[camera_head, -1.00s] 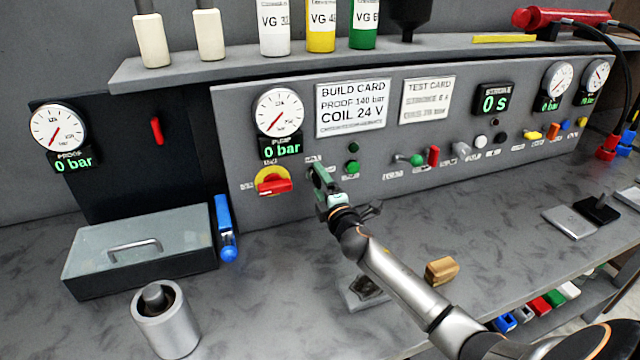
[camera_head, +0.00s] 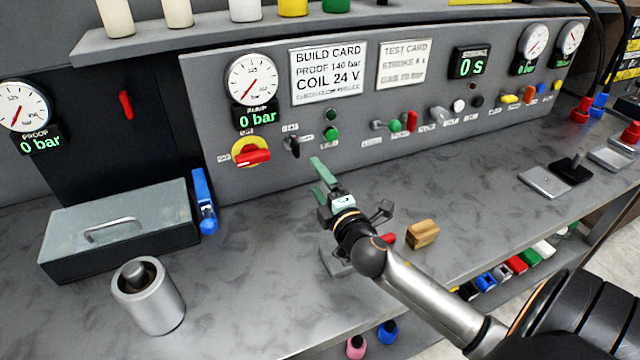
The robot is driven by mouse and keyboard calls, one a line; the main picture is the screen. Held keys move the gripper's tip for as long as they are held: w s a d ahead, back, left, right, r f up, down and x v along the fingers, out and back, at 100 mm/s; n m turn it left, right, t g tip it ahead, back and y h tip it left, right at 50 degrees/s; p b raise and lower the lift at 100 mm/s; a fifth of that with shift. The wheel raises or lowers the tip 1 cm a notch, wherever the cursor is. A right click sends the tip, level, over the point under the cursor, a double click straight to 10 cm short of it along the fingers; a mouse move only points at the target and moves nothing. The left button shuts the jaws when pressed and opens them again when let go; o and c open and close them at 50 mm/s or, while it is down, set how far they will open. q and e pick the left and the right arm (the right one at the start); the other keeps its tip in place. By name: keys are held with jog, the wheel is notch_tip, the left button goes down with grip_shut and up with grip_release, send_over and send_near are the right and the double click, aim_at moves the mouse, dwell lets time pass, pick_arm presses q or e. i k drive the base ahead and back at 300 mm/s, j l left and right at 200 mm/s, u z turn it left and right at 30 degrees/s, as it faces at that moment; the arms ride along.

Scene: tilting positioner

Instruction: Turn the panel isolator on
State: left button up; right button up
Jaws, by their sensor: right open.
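A rotary switch with a red handle on a yellow round plate (camera_head: 250,152), seemingly the isolator, is on the grey panel under the pump gauge (camera_head: 252,80). Its red handle lies nearly horizontal. A small black selector (camera_head: 293,146) sits just right of it, and its label is too small to read. My right gripper (camera_head: 317,178) is open and empty, in front of the panel and below right of the rotary switch, touching no control. Its green fingers point toward the panel. My left gripper is not in view.
A grey lidded box (camera_head: 120,225), a blue-handled lever (camera_head: 204,200) and a metal cylinder (camera_head: 150,300) stand at left on the bench. A wooden block (camera_head: 423,234) lies right of my gripper.

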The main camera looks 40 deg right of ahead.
aim_at(251, 154)
jog(key=k+j, duration=0.2)
jog(key=k, duration=0.3)
jog(key=k+j, duration=0.15)
jog(key=k, duration=0.3)
